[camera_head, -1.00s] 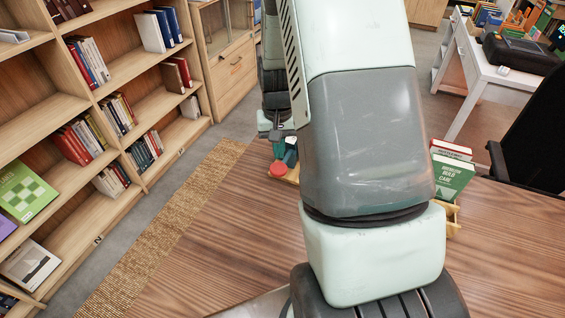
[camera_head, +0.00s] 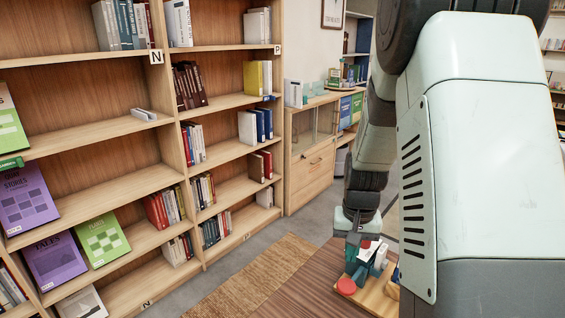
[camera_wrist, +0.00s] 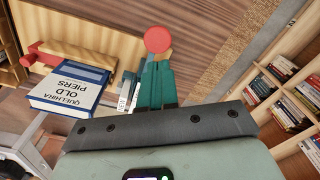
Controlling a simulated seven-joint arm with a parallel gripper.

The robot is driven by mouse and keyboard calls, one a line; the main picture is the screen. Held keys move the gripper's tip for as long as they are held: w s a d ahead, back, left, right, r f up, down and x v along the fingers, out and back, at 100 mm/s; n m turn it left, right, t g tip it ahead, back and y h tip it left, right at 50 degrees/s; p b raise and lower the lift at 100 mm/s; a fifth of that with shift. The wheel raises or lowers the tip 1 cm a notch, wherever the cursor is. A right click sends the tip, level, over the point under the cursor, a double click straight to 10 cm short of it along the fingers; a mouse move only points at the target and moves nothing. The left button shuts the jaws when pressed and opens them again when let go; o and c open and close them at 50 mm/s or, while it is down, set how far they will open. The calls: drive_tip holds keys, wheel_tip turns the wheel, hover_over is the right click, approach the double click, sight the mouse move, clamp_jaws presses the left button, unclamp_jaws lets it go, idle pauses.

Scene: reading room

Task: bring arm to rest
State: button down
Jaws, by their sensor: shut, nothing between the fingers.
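My gripper (camera_wrist: 157,68) is shut and empty. Its two teal fingers lie side by side in the wrist view. In the head view my gripper (camera_head: 355,272) hangs at the lower right, close above a wooden holder (camera_head: 378,303) on the table. A round red disc (camera_wrist: 158,39) shows just beyond the fingertips; it also shows in the head view (camera_head: 346,286). I cannot tell whether the fingers touch it. My upper arm hides much of the right side of the head view.
A blue-and-white book (camera_wrist: 68,92) and other books stand left of the fingers in the wrist view. The brown table (camera_head: 300,290) is bare left of the holder. Tall bookshelves (camera_head: 160,150) stand at the left, a low cabinet (camera_head: 312,175) behind. A woven mat (camera_head: 250,275) lies between.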

drive_tip(key=s+a+r+n+t, duration=0.1)
drive_tip(key=s+a+r, duration=0.25)
drive_tip(key=r, duration=0.55)
drive_tip(key=s+a+r+n+t, duration=0.1)
drive_tip(key=s+a+r+t, duration=0.1)
drive_tip(key=s+r, duration=0.45)
drive_tip(key=s+a+r+n+t, duration=0.1)
drive_tip(key=s+a+r+t, duration=0.1)
drive_tip(key=s+r, duration=0.7)
drive_tip(key=s+a, duration=0.1)
drive_tip(key=s, duration=0.2)
